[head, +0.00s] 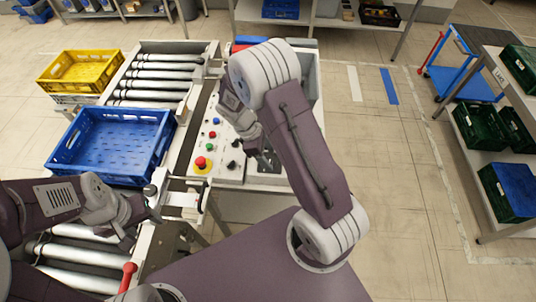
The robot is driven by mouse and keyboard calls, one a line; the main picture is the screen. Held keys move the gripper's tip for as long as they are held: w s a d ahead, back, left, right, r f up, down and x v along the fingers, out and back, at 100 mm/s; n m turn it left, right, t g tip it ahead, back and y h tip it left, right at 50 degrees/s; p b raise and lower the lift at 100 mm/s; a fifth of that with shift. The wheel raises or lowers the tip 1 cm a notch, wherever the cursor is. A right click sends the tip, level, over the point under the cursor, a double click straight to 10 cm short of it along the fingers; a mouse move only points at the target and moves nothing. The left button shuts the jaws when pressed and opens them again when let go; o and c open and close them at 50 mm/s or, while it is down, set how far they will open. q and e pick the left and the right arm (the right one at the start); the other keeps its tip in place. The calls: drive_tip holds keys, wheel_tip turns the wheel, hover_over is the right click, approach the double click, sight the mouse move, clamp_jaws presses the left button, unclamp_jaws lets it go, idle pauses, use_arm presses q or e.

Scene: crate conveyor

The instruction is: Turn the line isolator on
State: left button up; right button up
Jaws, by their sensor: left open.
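The control panel (226,178) stands right of the conveyor. It carries small red, green and blue buttons, a red mushroom button (201,163) on a yellow base, and black knobs (232,165). I cannot tell for sure which control is the line isolator; part of the panel is hidden behind my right arm. My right gripper (266,160) is over the panel's right part, pointing down at a dark area; its fingers are too small and dark to read. My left gripper (143,218) is open and empty, at the conveyor's edge in front of the blue crate, apart from the panel.
A blue crate (76,165) sits on the conveyor rollers (75,262). A yellow crate (79,53) stands behind it at the left. A red-tipped lever (128,272) rises near the front. A blue trolley (468,82) and a rack of green crates stand at the right, beyond clear floor.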

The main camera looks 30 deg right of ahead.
drive_tip(key=shift+m, duration=0.3)
drive_tip(key=m, duration=0.1)
drive_tip(key=m+g+y+p, duration=0.1)
drive_tip(key=shift+w+d+r+m, duration=0.1)
drive_tip(key=shift+d+m, duration=0.05)
drive_tip(key=shift+m, duration=0.15)
drive_tip(key=m, duration=0.2)
drive_tip(key=m+g+y+p, duration=0.1)
drive_tip(key=m, duration=0.1)
drive_tip(key=shift+d+m+y, duration=0.1)
drive_tip(key=shift+m+y, duration=0.2)
drive_tip(key=m+y, duration=0.1)
drive_tip(key=m, duration=0.1)
drive_tip(key=m+y+p, duration=0.1)
drive_tip(key=m, duration=0.2)
drive_tip(key=shift+d, duration=0.15)
drive_tip(key=shift+d+m+y, duration=0.1)
drive_tip(key=shift+m+y, duration=0.7)
drive_tip(key=shift+m, duration=1.6)
drive_tip(key=o, duration=1.4)
drive_tip(key=shift+t, duration=0.3)
drive_tip(key=shift+c, duration=0.2)
drive_tip(key=b+v, duration=0.2)
drive_tip(key=v, duration=0.7)
